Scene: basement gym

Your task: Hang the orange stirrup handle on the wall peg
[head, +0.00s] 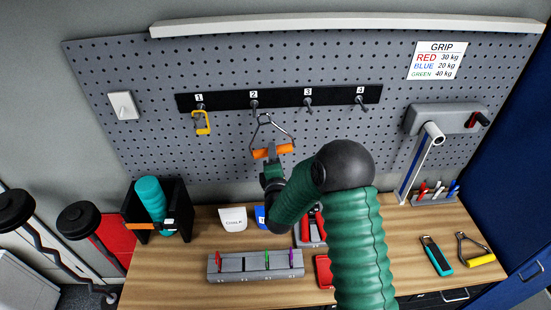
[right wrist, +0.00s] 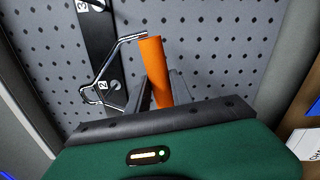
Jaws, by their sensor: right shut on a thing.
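The stirrup handle has an orange grip (head: 261,154) and a bent metal wire frame. My right gripper (head: 273,156) is shut on the middle of the grip and holds it in front of the pegboard, wire end up. The frame's top lies just below and right of peg 2 (head: 254,104) in the head view. In the right wrist view the orange grip (right wrist: 153,62) stands between my fingers, and the frame's narrow end overlaps the black rail near label 2 (right wrist: 102,84). I cannot tell whether the frame touches the peg. My left gripper is not in view.
A yellow handle (head: 202,123) hangs on peg 1. Pegs 3 (head: 308,102) and 4 (head: 362,104) are bare. Below, the wooden bench (head: 205,290) carries a black bin (head: 142,231), a grey slotted block (head: 256,270), a chalk container (head: 233,218) and hand grippers.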

